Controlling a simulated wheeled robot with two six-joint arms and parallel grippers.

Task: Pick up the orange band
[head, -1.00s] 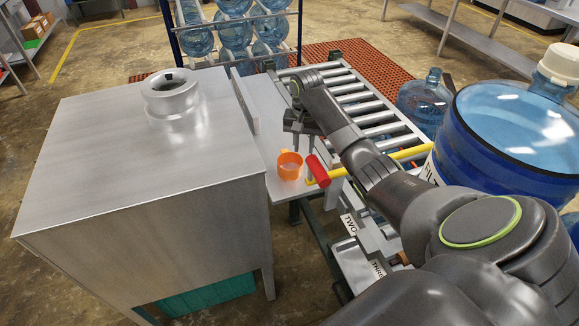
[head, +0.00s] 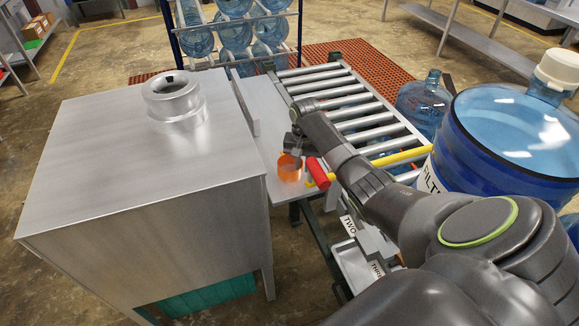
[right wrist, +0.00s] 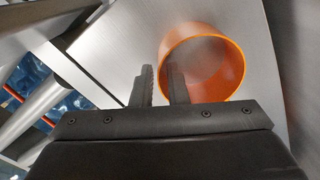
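The orange band (head: 289,174) is an open ring standing on the grey metal side shelf (head: 262,120). In the right wrist view the band (right wrist: 237,75) shows large, with its round opening facing the camera. My right gripper (head: 293,151) is at the band's far edge. In the right wrist view its two fingers (right wrist: 160,85) are apart, one outside the ring and one over or inside its opening, with the band's left wall between them. Whether either finger touches the band cannot be told. My left gripper is not in view.
A red-ended handle (head: 317,172) on a yellow bar lies just right of the band. A roller conveyor (head: 360,105) runs behind my right arm. A steel cabinet (head: 110,150) stands left. A large blue tank (head: 515,140) stands right.

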